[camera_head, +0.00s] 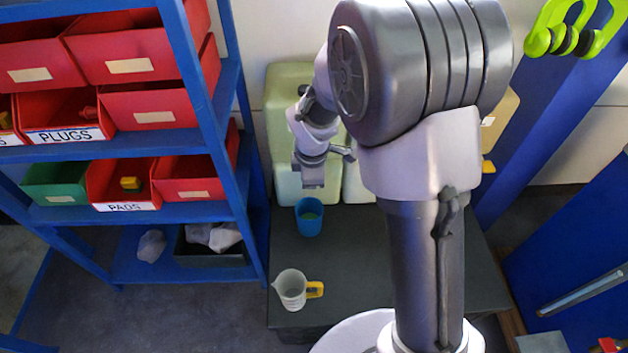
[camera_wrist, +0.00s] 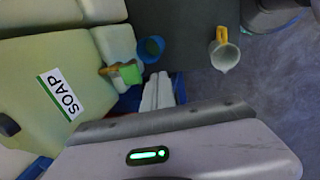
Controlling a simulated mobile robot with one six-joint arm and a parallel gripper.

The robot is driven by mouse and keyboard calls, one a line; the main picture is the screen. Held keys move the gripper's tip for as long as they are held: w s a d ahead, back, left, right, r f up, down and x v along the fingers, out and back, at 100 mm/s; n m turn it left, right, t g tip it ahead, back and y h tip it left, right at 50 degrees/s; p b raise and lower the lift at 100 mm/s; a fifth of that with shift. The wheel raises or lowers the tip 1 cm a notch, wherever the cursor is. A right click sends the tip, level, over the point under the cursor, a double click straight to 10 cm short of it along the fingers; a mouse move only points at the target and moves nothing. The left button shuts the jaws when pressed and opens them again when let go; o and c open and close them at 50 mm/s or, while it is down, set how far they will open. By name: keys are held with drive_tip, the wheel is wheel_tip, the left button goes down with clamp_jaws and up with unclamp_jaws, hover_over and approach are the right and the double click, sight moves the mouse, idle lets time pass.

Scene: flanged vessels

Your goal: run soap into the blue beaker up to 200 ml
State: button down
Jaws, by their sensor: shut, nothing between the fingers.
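The blue beaker (camera_head: 308,220) stands upright on the dark bench top in front of the pale green soap vessel (camera_head: 280,100). Something pale green shows inside it; I cannot read its level. The beaker also shows in the wrist view (camera_wrist: 151,48). My gripper (camera_head: 313,184) is shut and empty, above and just behind the beaker in the head view. In the wrist view its fingers (camera_wrist: 158,90) are beside the green lever, apparently apart from it.
A white jug (camera_head: 291,288) with a yellow handle stands nearer the bench's front edge. A blue rack (camera_head: 240,170) with red and green bins is at the left. Blue posts and a panel (camera_head: 580,250) are at the right. Bare bench lies around the beaker.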

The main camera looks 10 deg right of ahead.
drive_tip(key=v, duration=0.3)
drive_tip(key=p+v, duration=0.1)
drive_tip(key=shift+s+a+r, duration=0.2)
drive_tip(key=shift+s+r, duration=0.05)
drive_tip(key=shift+s, duration=0.15)
drive_tip(key=s+a+r+m+t+y+b, duration=0.1)
drive_tip(key=s+r+m+b, duration=0.1)
drive_tip(key=s+r+m, duration=0.5)
drive_tip(key=s+a+r+m+t+y+b, duration=0.1)
drive_tip(key=s+r+m, duration=0.5)
drive_tip(key=s+m, duration=0.7)
drive_tip(key=shift+s+r+t+y+b, duration=0.3)
drive_tip(key=shift+s+r+t+b, duration=0.15)
drive_tip(key=shift+s, duration=0.45)
drive_tip(key=shift+a+f, duration=0.1)
